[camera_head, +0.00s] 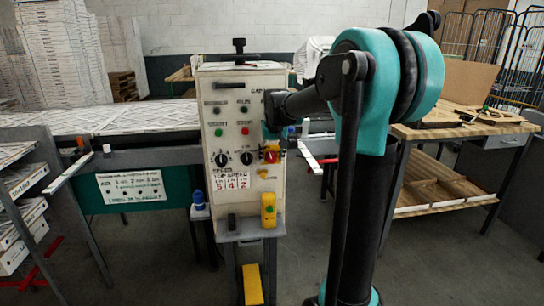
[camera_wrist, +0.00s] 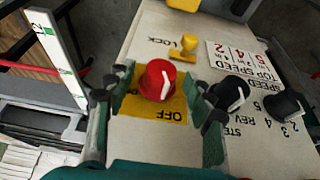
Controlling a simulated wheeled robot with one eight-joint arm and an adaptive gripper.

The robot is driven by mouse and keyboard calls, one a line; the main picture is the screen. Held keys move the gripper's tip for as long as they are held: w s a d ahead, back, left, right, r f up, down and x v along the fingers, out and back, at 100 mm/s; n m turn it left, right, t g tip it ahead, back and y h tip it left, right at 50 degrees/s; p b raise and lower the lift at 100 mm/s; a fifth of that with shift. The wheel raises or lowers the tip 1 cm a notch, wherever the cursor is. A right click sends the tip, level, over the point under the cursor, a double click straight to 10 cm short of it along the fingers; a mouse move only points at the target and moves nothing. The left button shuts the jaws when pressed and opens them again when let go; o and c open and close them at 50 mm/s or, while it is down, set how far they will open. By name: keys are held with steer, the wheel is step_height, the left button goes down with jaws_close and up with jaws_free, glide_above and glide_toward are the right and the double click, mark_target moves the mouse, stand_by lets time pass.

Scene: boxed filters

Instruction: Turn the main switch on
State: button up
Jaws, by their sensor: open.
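The main switch is a red rotary knob (camera_wrist: 155,80) with a white mark, on a yellow plate (camera_wrist: 140,106) lettered OFF. The lettering appears upside down in the wrist view, and the mark's lower end lies toward OFF. In the head view the red knob (camera_head: 271,156) sits at the right of a row of knobs on the cream control cabinet (camera_head: 238,92). My gripper (camera_wrist: 160,82) is open, with one finger on each side of the red knob. Gaps show between fingers and knob; contact cannot be told. In the head view my arm partly hides the gripper.
Two black knobs (camera_wrist: 228,95) and (camera_wrist: 283,104) sit close to the right finger in the wrist view. A yellow LOCK piece (camera_wrist: 188,46) is near the red knob. A wooden workbench (camera_head: 462,128) stands right of my arm, a conveyor table (camera_head: 110,118) left of the cabinet.

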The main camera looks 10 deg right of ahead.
steer(key=c, duration=1.2)
steer(key=shift+o, duration=0.2)
steer(key=shift+d, duration=0.15)
steer(key=y, duration=0.3)
steer(key=shift+w+d+m+y, duration=0.1)
steer(key=shift+d+m+y, duration=0.25)
steer(key=shift+m+y, duration=0.05)
steer(key=y, duration=0.3)
steer(key=m+y, duration=0.1)
steer(key=shift+d+f, duration=0.25)
steer(key=shift+d, duration=0.05)
steer(key=y, duration=0.3)
steer(key=m+t+y, duration=0.1)
steer(key=shift+d+f+y, duration=0.2)
steer(key=shift+f+y, duration=0.1)
steer(key=y, duration=0.2)
steer(key=m+t+y, duration=0.1)
steer(key=y, duration=0.1)
steer(key=shift+f+m, duration=0.3)
steer(key=shift+f, duration=0.05)
steer(key=shift+t, duration=0.3)
